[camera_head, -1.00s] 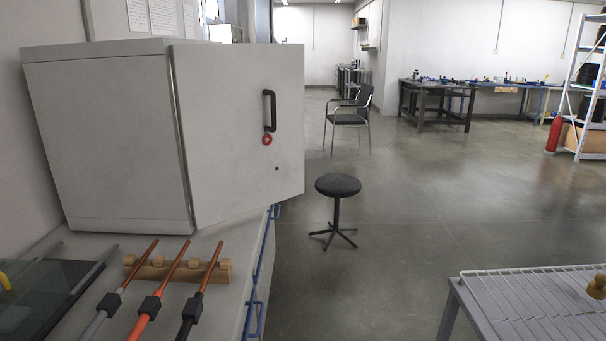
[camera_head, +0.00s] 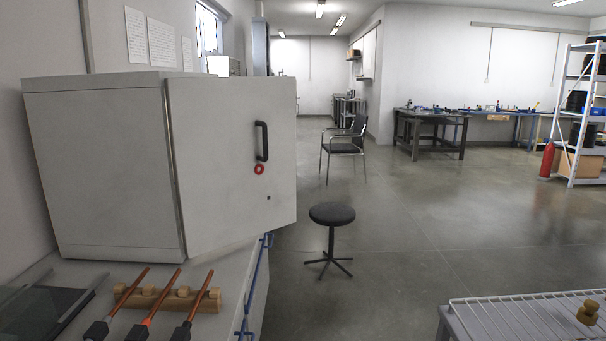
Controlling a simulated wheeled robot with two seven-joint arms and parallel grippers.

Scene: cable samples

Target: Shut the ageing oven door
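The ageing oven (camera_head: 105,165) is a grey-white box standing on the bench at the left. Its door (camera_head: 225,165) is hung along the near vertical edge and stands partly open, angled out to the right past the bench edge. The door's outer face is toward me, with a black upright handle (camera_head: 262,141) near its free edge and a red ring (camera_head: 259,169) below the handle. The inside of the oven is hidden behind the door. Neither of my grippers is in view.
A black round stool (camera_head: 332,214) stands right of the door, with a chair (camera_head: 344,148) behind. A wire rack (camera_head: 515,318) with a wooden knob-like piece (camera_head: 588,311) is at lower right. Open floor lies between.

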